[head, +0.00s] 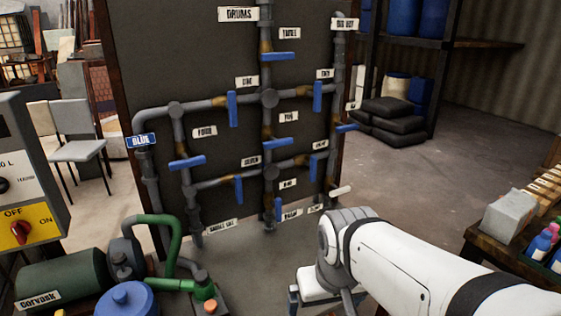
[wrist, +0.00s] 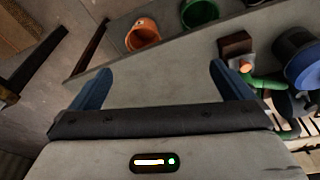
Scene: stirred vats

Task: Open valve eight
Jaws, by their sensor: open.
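A dark panel (head: 150,60) carries grey pipes with several blue lever valves and small white tags. Most tags are too small to read surely, so I cannot tell for certain which is valve eight. One tag (head: 320,145), possibly reading eight, sits at the right beside a blue lever (head: 304,160) on the lower cross pipe.
A green pump (head: 60,278) and blue drum lid (head: 122,298) stand at lower left, by a switch box (head: 22,190). A table with bottles (head: 540,242) is at right. An orange bucket (wrist: 143,36) and a green bucket (wrist: 200,12) show in the wrist view.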

